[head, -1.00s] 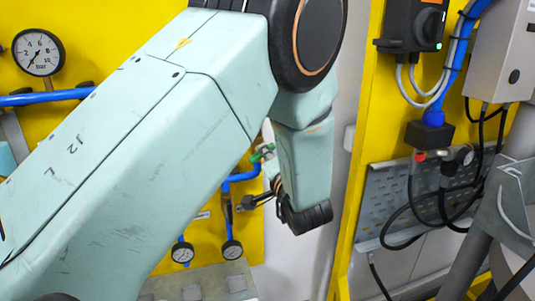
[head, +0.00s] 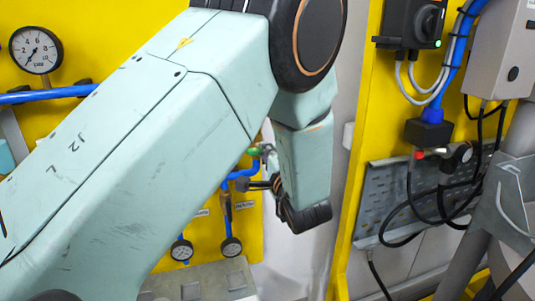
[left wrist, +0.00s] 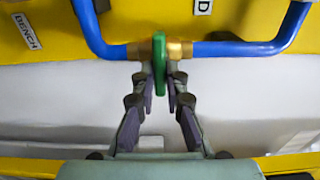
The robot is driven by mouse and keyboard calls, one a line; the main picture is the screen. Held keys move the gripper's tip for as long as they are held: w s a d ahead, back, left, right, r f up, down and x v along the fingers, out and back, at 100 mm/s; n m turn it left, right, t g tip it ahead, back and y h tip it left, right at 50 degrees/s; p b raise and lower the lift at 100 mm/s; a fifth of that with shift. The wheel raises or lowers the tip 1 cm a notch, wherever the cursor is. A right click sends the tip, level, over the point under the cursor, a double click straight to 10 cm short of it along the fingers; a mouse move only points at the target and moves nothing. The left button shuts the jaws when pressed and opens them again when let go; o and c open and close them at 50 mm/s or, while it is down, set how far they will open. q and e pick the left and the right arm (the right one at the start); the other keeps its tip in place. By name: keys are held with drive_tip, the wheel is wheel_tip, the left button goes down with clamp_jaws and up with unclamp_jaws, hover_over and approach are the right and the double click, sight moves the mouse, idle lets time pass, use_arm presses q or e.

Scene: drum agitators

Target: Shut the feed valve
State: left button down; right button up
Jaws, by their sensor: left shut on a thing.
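The feed valve shows in the left wrist view as a green lever (left wrist: 160,64) on a brass body (left wrist: 180,50) in a blue pipe (left wrist: 232,48). The lever lies across the pipe in that view. My left gripper (left wrist: 160,84) is shut on the lever, one finger on each side. In the head view a bit of the green lever (head: 254,151) shows just beyond my left arm, which hides most of the valve. My right gripper is not in view.
Two small gauges (head: 181,250) hang below the blue pipes on the yellow panel. A larger gauge (head: 36,50) is at upper left. A label reading BENCH (left wrist: 27,31) is left of the valve. At right are a dark switch box (head: 411,24) and hanging black cables (head: 410,200).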

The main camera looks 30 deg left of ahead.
use_arm(q)
drive_tip(key=shift+w+r, duration=0.1)
drive_tip(key=shift+r, duration=0.15)
drive_tip(key=c, duration=1.8)
unclamp_jaws()
drive_tip(key=o, duration=0.4)
drive_tip(key=shift+a+f, duration=0.25)
drive_tip(key=shift+d+r, duration=0.1)
drive_tip(key=shift+d, duration=0.05)
